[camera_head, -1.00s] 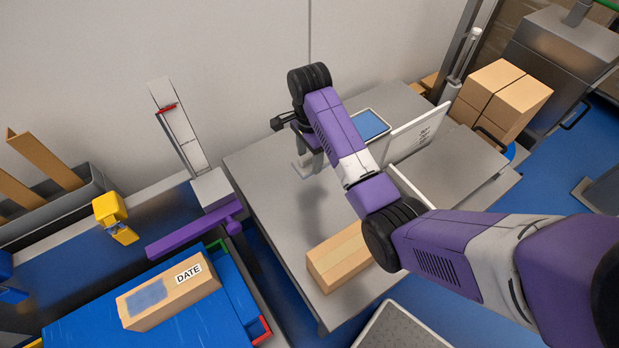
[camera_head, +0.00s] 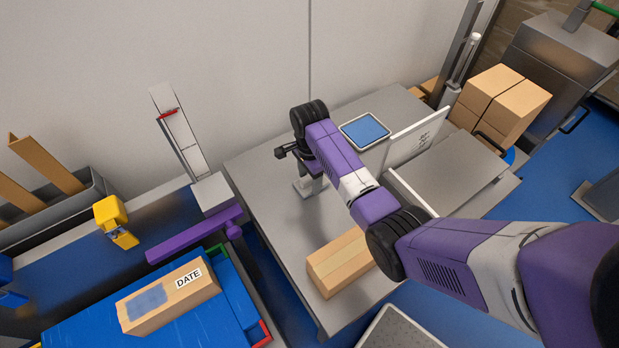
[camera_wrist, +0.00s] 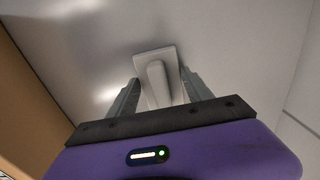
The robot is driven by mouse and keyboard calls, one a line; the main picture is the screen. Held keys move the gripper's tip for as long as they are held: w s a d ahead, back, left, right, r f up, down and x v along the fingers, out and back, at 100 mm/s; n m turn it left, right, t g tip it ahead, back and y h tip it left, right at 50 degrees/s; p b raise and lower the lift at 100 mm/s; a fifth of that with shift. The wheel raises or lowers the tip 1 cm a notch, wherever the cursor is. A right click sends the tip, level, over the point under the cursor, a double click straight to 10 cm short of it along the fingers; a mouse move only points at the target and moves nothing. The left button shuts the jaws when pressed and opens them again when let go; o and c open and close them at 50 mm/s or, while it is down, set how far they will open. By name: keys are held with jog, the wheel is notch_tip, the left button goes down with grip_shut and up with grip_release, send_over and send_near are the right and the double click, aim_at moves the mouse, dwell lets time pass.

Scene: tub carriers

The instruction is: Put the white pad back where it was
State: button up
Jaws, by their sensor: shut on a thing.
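The white pad (camera_wrist: 154,55) is a pale flat plate with a raised grip. In the wrist view my gripper (camera_wrist: 159,80) is shut on that grip, one finger on each side. In the head view my gripper (camera_head: 311,182) points down over the left part of the grey table (camera_head: 262,170), and the pad (camera_head: 300,189) shows as a pale edge beneath it, partly hidden by the arm. The pad is at or just above the tabletop; I cannot tell whether it touches.
A blue-topped tray with a pale rim (camera_head: 345,137) lies behind my arm. An upright white panel (camera_head: 411,143) stands to its right. A cardboard box (camera_head: 338,264) sits at the table's front. The table's left part is clear.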

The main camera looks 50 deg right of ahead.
jog(key=o, duration=1.3)
notch_tip(320, 180, up, 12)
